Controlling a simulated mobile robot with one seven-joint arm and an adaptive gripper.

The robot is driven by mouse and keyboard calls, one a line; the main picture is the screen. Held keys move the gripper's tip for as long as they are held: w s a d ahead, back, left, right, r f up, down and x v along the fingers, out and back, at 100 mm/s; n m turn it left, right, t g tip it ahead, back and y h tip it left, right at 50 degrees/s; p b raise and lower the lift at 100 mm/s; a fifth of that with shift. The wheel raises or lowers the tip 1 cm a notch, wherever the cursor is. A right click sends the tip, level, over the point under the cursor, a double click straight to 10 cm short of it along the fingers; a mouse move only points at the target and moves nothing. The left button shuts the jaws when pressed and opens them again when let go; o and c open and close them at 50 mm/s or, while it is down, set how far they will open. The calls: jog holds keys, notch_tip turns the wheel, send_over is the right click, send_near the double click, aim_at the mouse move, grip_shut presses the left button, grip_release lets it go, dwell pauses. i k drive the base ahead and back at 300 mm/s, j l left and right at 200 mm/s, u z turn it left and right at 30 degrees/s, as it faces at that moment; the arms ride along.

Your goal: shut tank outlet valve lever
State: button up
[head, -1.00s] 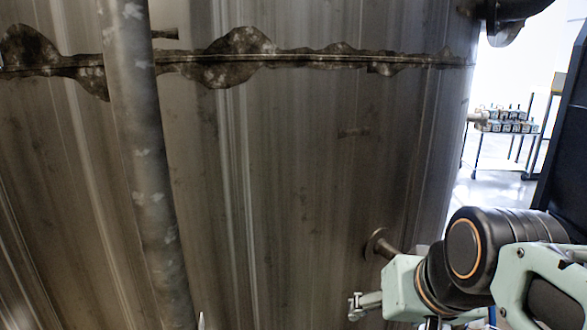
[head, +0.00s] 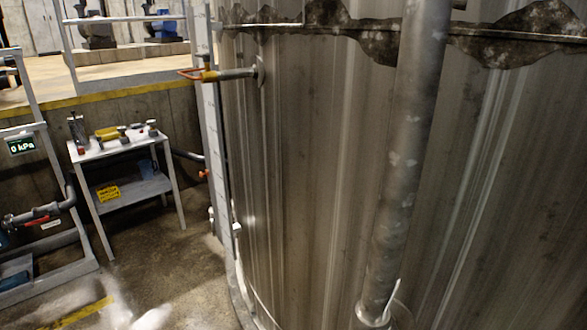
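The large stained metal tank (head: 330,170) fills the middle and right of the head view. A short pipe (head: 237,74) sticks out to the left from a flange high on its left side. At the pipe's end is a brass-coloured valve with an orange-red lever (head: 190,72), which points left, roughly in line with the pipe. A smaller orange valve part (head: 203,173) shows lower down beside the tank's left edge; its handle position is too small to tell. I cannot tell for sure which is the outlet valve. My gripper is out of view.
A small white table (head: 112,148) with tools stands at the left. Further left are a pipe with a red handle (head: 38,221) and a display reading 0 kPa (head: 21,145). A raised platform (head: 130,72) with a railing lies behind. Floor (head: 165,250) left of the tank is clear.

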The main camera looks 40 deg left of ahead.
aim_at(46, 218)
jog(key=j+u, duration=0.15)
jog(key=u, duration=0.3)
jog(key=j+u, duration=0.1)
jog(key=u, duration=0.3)
jog(key=i+j+u, duration=0.15)
jog(key=j+u, duration=0.35)
jog(key=i+j+u, duration=0.25)
jog(key=u, duration=0.25)
jog(key=i+j+u, duration=0.3)
jog(key=u, duration=0.2)
jog(key=i+j+u, duration=0.25)
jog(key=i+u, duration=0.15)
jog(key=i+j+u, duration=0.2)
jog(key=i+u, duration=0.2)
jog(key=i, duration=1.15)
jog(key=i+j+z, duration=0.1)
jog(key=i+z, duration=0.15)
jog(key=i, duration=0.25)
jog(key=i+j+z, duration=0.25)
jog(key=i, duration=0.85)
jog(key=i+j, duration=0.1)
jog(key=i, duration=0.6)
